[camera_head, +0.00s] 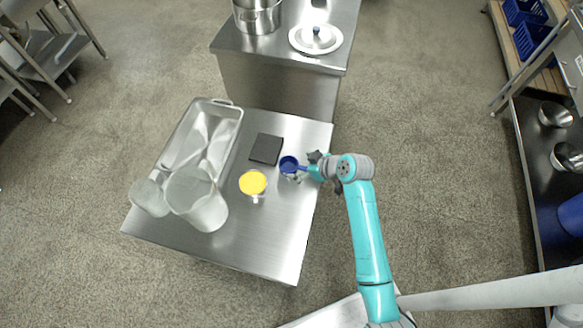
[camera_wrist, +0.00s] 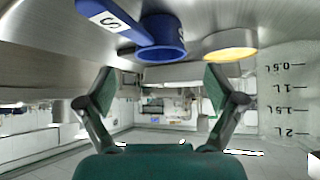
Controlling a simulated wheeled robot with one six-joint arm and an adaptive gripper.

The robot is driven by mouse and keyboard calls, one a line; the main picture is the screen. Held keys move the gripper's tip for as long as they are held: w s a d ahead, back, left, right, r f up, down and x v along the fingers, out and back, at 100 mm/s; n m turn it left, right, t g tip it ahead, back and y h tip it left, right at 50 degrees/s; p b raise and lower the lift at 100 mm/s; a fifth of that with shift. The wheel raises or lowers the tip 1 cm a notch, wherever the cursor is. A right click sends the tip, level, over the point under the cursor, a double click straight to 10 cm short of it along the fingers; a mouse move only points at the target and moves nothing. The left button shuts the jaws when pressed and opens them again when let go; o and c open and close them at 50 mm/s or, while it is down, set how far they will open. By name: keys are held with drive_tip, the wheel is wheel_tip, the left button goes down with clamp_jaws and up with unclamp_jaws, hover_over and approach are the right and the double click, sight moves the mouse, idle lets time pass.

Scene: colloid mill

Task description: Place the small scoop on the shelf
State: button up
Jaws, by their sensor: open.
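A shelf unit (camera_head: 545,75) stands at the far right, partly cut off by the picture edge.
The steel table (camera_head: 262,238) also holds a yellow-topped container (camera_head: 253,183), a black pad (camera_head: 266,149), clear jugs (camera_head: 199,200) and a steel tray (camera_head: 236,113). A second steel table with a pot (camera_head: 257,16) and a lid (camera_head: 316,38) stands behind. Blue baskets (camera_head: 531,38) sit on the shelf.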

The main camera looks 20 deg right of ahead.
sight(283, 165)
drive_tip(key=shift+x, duration=3.15)
drive_tip(key=shift+r, duration=0.2)
drive_tip(key=c, duration=1.4)
